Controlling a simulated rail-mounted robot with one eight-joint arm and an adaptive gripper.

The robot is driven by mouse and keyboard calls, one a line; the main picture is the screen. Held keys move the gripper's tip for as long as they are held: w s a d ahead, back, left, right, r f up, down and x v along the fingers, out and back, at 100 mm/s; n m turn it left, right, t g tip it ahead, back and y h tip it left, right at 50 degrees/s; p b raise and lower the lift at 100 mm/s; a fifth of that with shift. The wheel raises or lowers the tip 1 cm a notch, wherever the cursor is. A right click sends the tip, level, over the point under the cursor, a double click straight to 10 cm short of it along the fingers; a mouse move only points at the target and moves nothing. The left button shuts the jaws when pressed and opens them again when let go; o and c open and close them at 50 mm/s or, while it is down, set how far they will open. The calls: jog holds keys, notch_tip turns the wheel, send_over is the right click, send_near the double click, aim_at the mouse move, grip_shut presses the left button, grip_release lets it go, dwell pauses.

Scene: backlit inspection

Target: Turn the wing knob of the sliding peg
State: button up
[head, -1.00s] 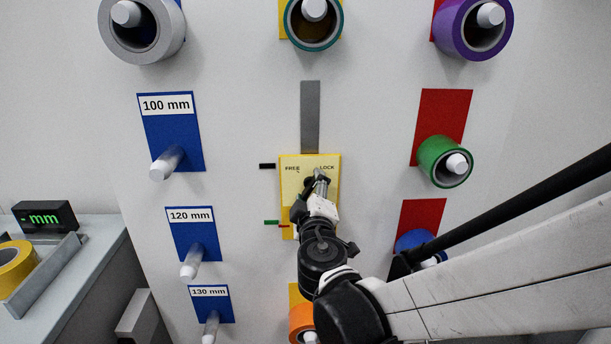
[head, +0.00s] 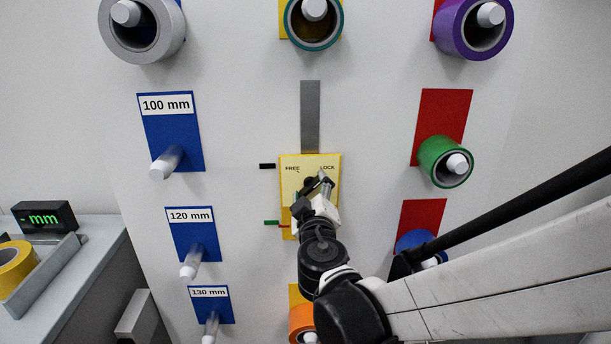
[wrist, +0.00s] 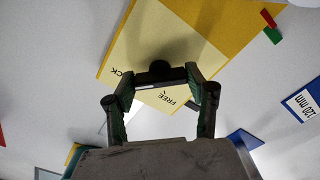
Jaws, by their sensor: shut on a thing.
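The sliding peg's yellow plate (head: 294,172) sits on the white wall below a grey vertical slot strip, with FREE printed at its upper left and LOCK at its upper right. The dark wing knob (head: 309,183) is on the plate, partly hidden by my gripper (head: 318,186). In the wrist view my gripper (wrist: 159,84) has its two fingers either side of the dark wing knob (wrist: 159,69), shut on its wing. The plate (wrist: 143,47) shows behind it, its lettering turned and part of LOCK hidden. The peg itself cannot be made out.
A black marker (head: 267,166) and a green marker (head: 271,222) are left of the plate. A green tape roll (head: 440,161) hangs to the right, an orange roll (head: 301,322) below. Bare pegs on blue plates (head: 168,122) stand left.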

jog(key=o, duration=1.2)
jog(key=shift+c, duration=0.2)
jog(key=shift+s, duration=0.1)
jog(key=s, duration=1.1)
jog(key=shift+s+d, duration=0.25)
jog(key=shift+s, duration=0.15)
jog(key=s+d+f+m+g+h+p, duration=0.1)
jog(key=s+d+m+g+h+p, duration=0.15)
jog(key=d, duration=0.55)
jog(key=s+d+f+m+g+h+p, duration=0.15)
jog(key=d+m+g, duration=0.25)
jog(key=d, duration=0.4)
jog(key=s+d+r+m+g+y+p, duration=0.1)
jog(key=s+m+g+y+p, duration=0.1)
jog(key=s, duration=0.7)
jog(key=shift+s+d+m+g+y, duration=0.2)
jog(key=shift+m+g+y, duration=0.4)
jog(key=shift+g, duration=0.65)
